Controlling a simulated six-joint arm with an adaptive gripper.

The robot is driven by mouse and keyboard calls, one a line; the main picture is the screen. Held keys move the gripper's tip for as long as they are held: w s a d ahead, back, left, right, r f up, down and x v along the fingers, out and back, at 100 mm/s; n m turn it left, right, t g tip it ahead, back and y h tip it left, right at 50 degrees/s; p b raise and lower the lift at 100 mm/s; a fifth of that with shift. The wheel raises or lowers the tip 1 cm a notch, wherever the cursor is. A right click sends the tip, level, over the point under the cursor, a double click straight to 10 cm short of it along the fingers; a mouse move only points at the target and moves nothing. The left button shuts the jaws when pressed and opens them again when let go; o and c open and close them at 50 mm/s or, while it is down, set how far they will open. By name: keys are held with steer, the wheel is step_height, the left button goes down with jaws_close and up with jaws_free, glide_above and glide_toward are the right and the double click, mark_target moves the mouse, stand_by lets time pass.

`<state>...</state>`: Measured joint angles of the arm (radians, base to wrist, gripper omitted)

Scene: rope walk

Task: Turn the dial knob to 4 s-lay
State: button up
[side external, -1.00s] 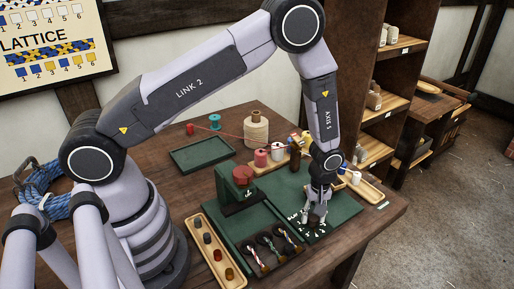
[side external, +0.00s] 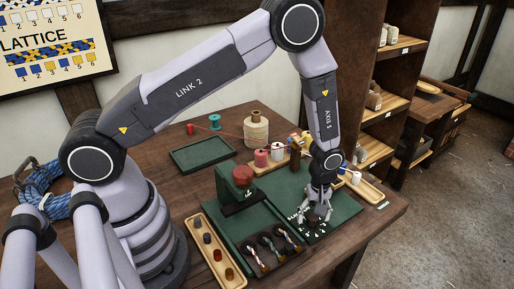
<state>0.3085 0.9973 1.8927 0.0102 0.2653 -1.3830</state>
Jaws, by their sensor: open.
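My gripper (side external: 316,220) points down over the right part of the green work board (side external: 283,188), near its front right side. Its fingers are apart. Small white marks show on a dark green panel (side external: 297,214) right beside and under the fingers. The dial knob cannot be made out clearly; something small and dark sits between or below the fingertips. I cannot tell whether the fingers touch it. The dial's setting is too small to read.
A red-topped post on a green stand (side external: 242,176) is left of my gripper. A dark tray with bobbins (side external: 272,250) and a wooden tray with pegs (side external: 216,252) lie in front. Spools (side external: 261,158) stand behind. An empty green tray (side external: 203,155) is at back left.

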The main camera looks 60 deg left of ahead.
step_height(320, 180, up, 12)
stand_by(0.4)
steer(key=shift+w, duration=0.1)
step_height(320, 180, up, 12)
steer(key=m+t, duration=0.2)
steer(key=m, duration=0.1)
glide_above(314, 217)
steer(key=s+a, duration=0.3)
steer(key=a, duration=0.1)
steer(key=s+a+r+m+t, duration=0.2)
steer(key=s+a+r+m, duration=0.35)
steer(key=s+r, duration=0.6)
steer(key=s+a+r+m+t, duration=0.1)
steer(key=s+m, duration=0.1)
steer(key=s, duration=0.3)
steer(key=s+a+r+m, duration=0.1)
steer(key=s+a, duration=0.1)
steer(key=s, duration=0.3)
steer(key=shift+r+m+t, duration=0.3)
steer(key=shift+m+t, duration=0.05)
steer(key=shift+t, duration=0.05)
